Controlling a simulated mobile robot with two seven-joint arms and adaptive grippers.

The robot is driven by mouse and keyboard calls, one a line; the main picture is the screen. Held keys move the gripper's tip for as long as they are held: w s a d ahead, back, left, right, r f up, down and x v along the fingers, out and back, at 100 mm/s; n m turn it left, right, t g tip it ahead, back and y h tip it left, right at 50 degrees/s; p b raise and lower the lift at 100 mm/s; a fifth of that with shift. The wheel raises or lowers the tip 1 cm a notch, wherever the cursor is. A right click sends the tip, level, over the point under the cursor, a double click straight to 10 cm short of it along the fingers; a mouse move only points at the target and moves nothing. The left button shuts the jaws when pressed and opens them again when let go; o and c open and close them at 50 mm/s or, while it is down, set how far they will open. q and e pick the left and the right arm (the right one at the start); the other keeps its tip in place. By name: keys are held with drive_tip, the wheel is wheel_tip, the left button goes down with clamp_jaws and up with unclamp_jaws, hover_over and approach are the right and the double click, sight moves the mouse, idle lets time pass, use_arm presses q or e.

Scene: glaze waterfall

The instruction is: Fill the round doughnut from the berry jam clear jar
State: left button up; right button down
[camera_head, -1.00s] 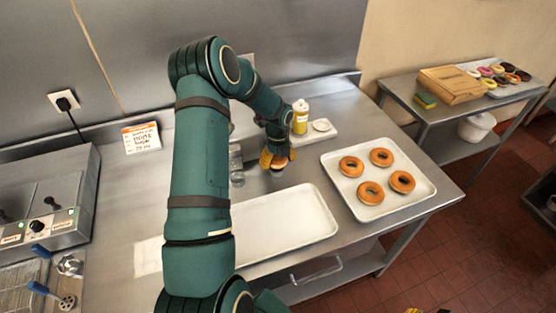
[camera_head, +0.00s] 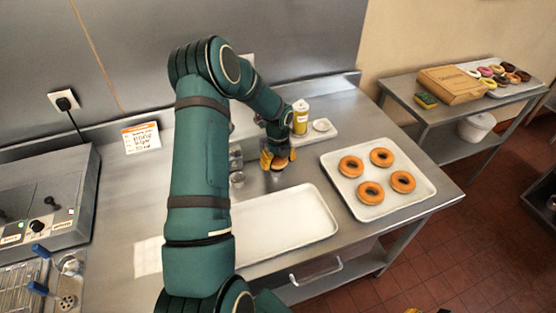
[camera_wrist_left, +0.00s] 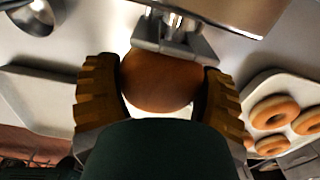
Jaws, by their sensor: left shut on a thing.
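My left gripper (camera_head: 278,160) is shut on a round brown doughnut (camera_wrist_left: 160,82), held between its yellow-brown fingers in the left wrist view. In the head view, only a small part of the doughnut (camera_head: 279,167) shows below the fingers. A grey metal fitting with prongs (camera_wrist_left: 175,36) is right at the doughnut's far edge in the wrist view; I cannot tell whether they touch. Small clear jars (camera_head: 237,180) stand left of the gripper, partly hidden by my arm; their contents are unclear. A yellow sliver of my right gripper (camera_head: 412,310) shows at the bottom edge.
A white tray (camera_head: 425,187) with several ring doughnuts is at the right. An empty white tray (camera_head: 290,225) lies in front of the gripper. A yellow bottle (camera_head: 300,118) stands behind it. A fryer-like unit (camera_head: 55,205) is at the left; a side table (camera_head: 400,85) holds a box.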

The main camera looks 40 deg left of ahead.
use_arm(q)
drive_tip(key=shift+s+d, duration=0.1)
drive_tip(key=shift+d, duration=0.1)
drive_tip(key=shift+s+d, duration=0.15)
drive_tip(key=shift+d, duration=0.15)
drive_tip(key=shift+s+d, duration=0.1)
drive_tip(key=shift+d, duration=0.1)
idle(0.9)
drive_tip(key=shift+s+d+b, duration=0.15)
drive_tip(key=shift+s+d, duration=0.3)
drive_tip(key=shift+d, duration=0.4)
drive_tip(key=shift+s+d+b, duration=0.15)
drive_tip(key=shift+s+d, duration=0.3)
drive_tip(key=shift+d, duration=0.4)
drive_tip(key=shift+r, duration=0.1)
drive_tip(key=r, duration=0.1)
drive_tip(key=d+r+p, duration=0.1)
drive_tip(key=s+r, duration=0.1)
drive_tip(key=shift+d+r, duration=0.4)
